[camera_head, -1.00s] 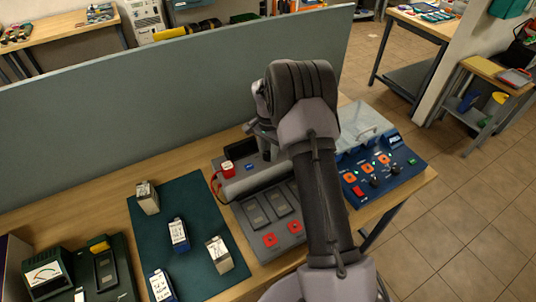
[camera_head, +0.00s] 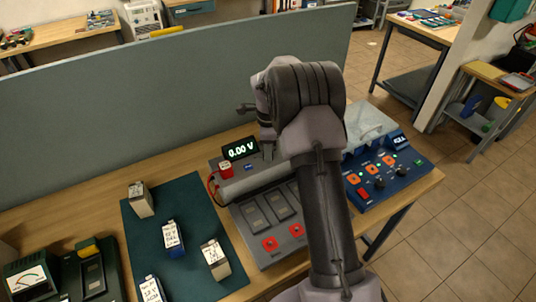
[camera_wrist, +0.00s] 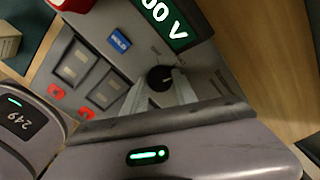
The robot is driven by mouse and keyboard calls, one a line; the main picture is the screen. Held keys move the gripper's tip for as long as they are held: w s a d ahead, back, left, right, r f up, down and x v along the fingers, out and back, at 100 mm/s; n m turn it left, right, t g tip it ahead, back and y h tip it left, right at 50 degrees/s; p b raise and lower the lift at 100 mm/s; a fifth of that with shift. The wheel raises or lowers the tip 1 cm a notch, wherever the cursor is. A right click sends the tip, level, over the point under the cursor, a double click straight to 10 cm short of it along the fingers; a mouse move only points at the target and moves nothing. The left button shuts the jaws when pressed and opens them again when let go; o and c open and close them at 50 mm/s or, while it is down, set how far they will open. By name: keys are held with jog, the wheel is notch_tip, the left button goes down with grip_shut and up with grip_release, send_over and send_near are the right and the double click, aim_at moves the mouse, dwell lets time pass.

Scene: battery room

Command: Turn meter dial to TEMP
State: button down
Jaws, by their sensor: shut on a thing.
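In the wrist view the display (camera_wrist: 165,20) is partly cut off at the top. The round black dial (camera_wrist: 160,76) is on the meter's face below it; the labels around it are too small to read. My gripper (camera_wrist: 161,84) is shut on the dial, one pale finger on each side.
A blue HOLD button (camera_wrist: 119,39) and a red plug (camera_head: 225,170) are close to the dial. Panels with red buttons (camera_head: 270,244) lie in front of the meter. A blue control box (camera_head: 398,182) is at right, several small batteries at left, and a grey partition (camera_head: 120,115) behind.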

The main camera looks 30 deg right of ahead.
jog(key=m+b, duration=0.1)
jog(key=m, duration=0.2)
jog(key=shift+m+b, duration=1.05)
jog(key=shift+m, duration=0.95)
jog(key=shift+r, duration=0.1)
jog(key=c, duration=1)
grip_release()
notch_tip(320, 180, up, 17)
jog(key=p, duration=0.5)
jog(key=shift+r, duration=0.15)
